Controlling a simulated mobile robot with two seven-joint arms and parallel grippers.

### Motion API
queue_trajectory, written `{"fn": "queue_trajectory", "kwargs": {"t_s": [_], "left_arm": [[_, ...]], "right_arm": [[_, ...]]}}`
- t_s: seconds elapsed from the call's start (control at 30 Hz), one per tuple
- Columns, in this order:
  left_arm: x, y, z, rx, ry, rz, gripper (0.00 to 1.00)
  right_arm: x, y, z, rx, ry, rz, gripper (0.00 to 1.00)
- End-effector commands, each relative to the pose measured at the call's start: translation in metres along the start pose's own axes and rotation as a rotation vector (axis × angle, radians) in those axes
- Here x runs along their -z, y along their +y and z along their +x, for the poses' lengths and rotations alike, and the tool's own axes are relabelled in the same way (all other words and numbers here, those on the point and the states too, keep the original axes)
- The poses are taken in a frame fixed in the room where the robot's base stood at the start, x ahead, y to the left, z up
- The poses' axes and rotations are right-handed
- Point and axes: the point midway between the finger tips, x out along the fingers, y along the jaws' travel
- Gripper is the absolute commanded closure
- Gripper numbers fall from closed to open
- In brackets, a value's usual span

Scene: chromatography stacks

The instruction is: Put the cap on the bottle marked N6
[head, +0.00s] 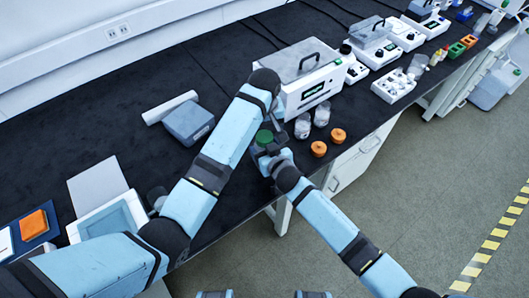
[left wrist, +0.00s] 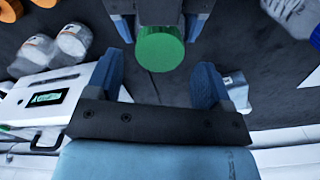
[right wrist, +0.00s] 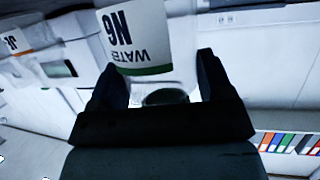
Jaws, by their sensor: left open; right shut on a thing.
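A green cap (head: 264,137) is at the tip of my right gripper (head: 270,156), which is shut on it. In the left wrist view the cap (left wrist: 160,48) hangs between the right gripper's dark fingers. My left gripper (left wrist: 155,74) is open and empty, with the cap just ahead of its fingers; the head view mostly hides it. In the right wrist view the bottle marked N6 (right wrist: 135,37) shows its white label upside down, with a green stripe, close to the right fingers. Whether the cap touches this bottle cannot be told.
Two clear bottles (head: 303,126) stand beside a boxy instrument (head: 308,80). Two orange caps (head: 318,149) lie near the bench's front edge. A grey-blue box (head: 188,122) stands left of my arm.

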Motion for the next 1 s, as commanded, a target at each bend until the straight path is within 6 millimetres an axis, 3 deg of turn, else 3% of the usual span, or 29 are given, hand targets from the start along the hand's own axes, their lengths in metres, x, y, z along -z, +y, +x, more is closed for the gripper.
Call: {"fn": "queue_trajectory", "kwargs": {"t_s": [0.23,0.6,0.67,0.83,1.0], "left_arm": [[0.0,0.0,0.03,0.001,0.0,0.0,0.26],[0.0,0.0,0.035,0.0,0.001,0.001,0.26],[0.0,0.0,0.035,0.0,0.001,0.001,0.35],[0.0,0.0,0.035,0.0,0.001,0.001,0.74],[0.001,0.0,0.035,0.0,0.002,0.083,0.75]], "right_arm": [[0.0,0.0,0.0,0.0,0.0,0.0,0.93],[0.0,0.0,0.0,0.0,0.0,0.0,0.93],[0.0,0.0,0.0,0.0,0.0,0.0,0.93],[0.0,0.0,0.0,0.0,0.0,0.0,0.93],[0.0,0.0,0.0,0.0,0.0,0.0,0.93]]}}
